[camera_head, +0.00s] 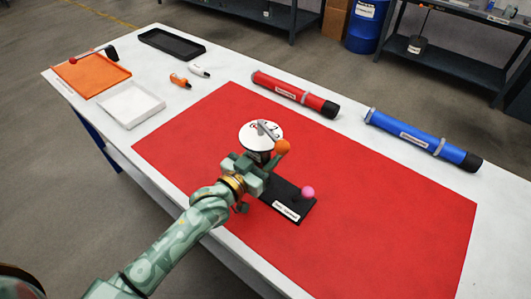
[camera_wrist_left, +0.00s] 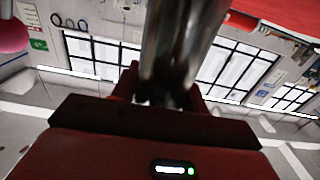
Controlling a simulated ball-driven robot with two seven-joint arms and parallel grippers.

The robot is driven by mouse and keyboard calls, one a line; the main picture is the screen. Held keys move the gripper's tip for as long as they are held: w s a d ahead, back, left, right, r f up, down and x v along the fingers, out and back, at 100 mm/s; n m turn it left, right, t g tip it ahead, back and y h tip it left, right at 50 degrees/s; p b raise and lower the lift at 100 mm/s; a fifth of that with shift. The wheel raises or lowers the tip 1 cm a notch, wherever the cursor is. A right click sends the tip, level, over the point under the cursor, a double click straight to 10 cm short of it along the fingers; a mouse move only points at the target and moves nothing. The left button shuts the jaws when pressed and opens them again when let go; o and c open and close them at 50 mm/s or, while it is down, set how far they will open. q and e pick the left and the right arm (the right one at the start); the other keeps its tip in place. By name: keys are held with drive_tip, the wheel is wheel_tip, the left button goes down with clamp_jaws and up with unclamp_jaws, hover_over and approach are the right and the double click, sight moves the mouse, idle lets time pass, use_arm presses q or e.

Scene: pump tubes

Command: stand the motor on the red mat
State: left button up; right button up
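The motor (camera_head: 262,137) shows in the head view as a white round top with dark markings over a dark body. I cannot tell whether the motor's underside touches the mat. My right gripper is in neither view.
A black labelled plate (camera_head: 288,203) with a pink ball (camera_head: 307,192) is beside the gripper; an orange ball (camera_head: 282,147) is by the motor. Red (camera_head: 293,94) and blue (camera_head: 420,138) tubes lie along the far side. Trays (camera_head: 130,104) stand at the left. The mat's right part is clear.

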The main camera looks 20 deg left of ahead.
use_arm(q)
drive_tip(key=o, duration=0.3)
drive_tip(key=shift+s+r, duration=0.15)
drive_tip(key=p+v, duration=0.2)
drive_tip(key=v, duration=0.9)
drive_tip(key=shift+s+a, duration=0.15)
drive_tip(key=shift+s, duration=0.25)
idle(0.5)
